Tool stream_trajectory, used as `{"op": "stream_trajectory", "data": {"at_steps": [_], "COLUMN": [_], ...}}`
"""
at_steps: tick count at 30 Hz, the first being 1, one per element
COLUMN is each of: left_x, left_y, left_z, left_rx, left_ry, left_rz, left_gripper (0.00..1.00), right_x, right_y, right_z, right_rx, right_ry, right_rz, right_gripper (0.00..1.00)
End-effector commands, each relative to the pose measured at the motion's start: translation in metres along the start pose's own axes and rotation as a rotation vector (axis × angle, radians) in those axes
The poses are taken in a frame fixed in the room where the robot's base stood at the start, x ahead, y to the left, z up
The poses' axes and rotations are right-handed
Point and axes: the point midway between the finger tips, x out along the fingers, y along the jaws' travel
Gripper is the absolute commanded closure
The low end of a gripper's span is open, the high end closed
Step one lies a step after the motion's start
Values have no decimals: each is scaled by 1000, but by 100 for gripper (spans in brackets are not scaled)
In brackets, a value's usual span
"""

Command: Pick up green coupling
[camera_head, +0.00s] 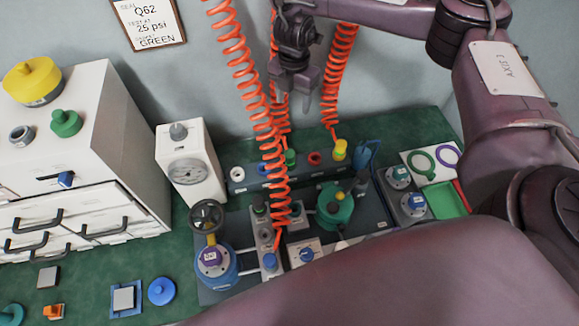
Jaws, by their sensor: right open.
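A green coupling (290,157) sits in the dark rack (262,183) at the back of the table, near the foot of an orange coiled hose (281,120). My right gripper (292,98) is open, with its fingers pointing down, above and apart from the rack's green coupling. Nothing shows between its fingers. Coiled hoses partly cover the area around the coupling. My left gripper is not in view.
The rack also holds a red fitting (314,158) and a yellow coupling (340,150). Two more orange hoses (243,75) (339,75) hang beside my gripper. A white gauge box (188,190) and white drawer cabinet (110,150) stand left. A wall sign (150,22) reads "GREEN".

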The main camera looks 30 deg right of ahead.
Motion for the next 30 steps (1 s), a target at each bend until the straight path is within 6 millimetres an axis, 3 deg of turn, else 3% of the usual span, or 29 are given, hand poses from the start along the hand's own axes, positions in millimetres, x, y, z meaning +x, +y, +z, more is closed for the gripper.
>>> {"op": "stream_trajectory", "data": {"at_steps": [1,6,10,16,30], "left_x": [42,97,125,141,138], "left_y": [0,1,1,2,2], "left_z": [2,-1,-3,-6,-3], "left_rx": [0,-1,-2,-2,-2], "left_ry": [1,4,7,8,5], "left_rz": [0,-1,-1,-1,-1], "left_gripper": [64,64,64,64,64], "right_x": [44,102,132,150,202], "right_y": [0,0,0,0,3], "right_z": [0,0,0,0,-9], "right_rx": [0,-1,-1,-1,-2], "right_ry": [0,0,0,0,0], "right_rz": [-1,0,1,1,-2], "right_gripper": [42,42,42,42,42]}}
